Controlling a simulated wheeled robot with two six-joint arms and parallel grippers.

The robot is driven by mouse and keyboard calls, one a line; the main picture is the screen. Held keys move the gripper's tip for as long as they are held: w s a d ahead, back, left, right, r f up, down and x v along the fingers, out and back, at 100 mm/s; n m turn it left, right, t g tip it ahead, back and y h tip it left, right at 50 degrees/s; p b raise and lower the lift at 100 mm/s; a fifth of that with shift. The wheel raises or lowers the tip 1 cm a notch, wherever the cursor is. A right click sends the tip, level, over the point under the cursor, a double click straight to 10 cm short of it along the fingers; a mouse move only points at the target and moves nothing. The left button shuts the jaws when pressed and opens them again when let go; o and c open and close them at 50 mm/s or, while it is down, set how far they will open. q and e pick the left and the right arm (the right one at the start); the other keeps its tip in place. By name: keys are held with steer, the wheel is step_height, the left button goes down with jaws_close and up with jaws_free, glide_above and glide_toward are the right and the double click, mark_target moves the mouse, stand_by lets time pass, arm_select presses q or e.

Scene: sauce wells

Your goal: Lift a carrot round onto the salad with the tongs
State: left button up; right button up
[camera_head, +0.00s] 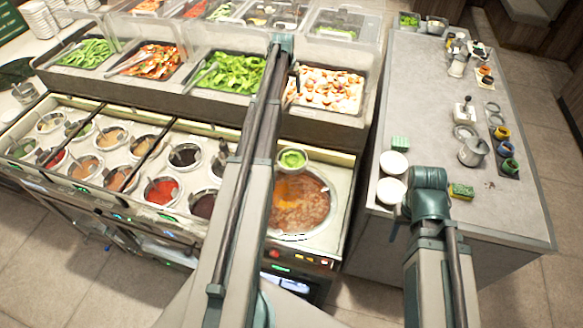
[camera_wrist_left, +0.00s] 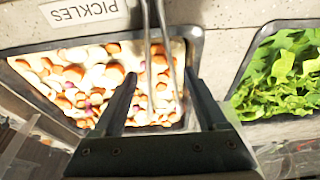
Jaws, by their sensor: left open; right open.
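A tray of mixed pickles (camera_head: 332,90) with pale and orange-brown rounds sits right of the leafy-green tray. It fills the left of the left wrist view (camera_wrist_left: 60,75), beside a PICKLES label. Metal tongs (camera_wrist_left: 150,60) lie over it, their arms between the fingers of my left gripper (camera_wrist_left: 165,95). Those fingers are apart, and I cannot tell if they touch the tongs. In the head view my left arm hides most of that gripper. A small bowl of green salad (camera_head: 292,159) is at the soup pot's back edge. My right gripper (camera_head: 396,218) is open beside the right counter; its fingertips are unclear.
The leafy-green tray (camera_head: 228,71) has its own tongs. A soup pot (camera_head: 310,210) and several sauce wells (camera_head: 160,190) lie in front. Clear covers stand behind the trays.

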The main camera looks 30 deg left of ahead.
arm_select(q)
steer(key=b+x, duration=0.2)
steer(key=x, duration=0.1)
steer(key=shift+w+f, duration=0.1)
steer(key=shift+f, duration=0.05)
arm_select(e)
step_height(320, 180, down, 3)
steer(key=shift+f, duration=0.1)
arm_select(q)
steer(key=c, duration=0.7)
step_height(320, 180, up, 12)
steer(key=p, duration=1.2)
arm_select(e)
step_height(320, 180, up, 12)
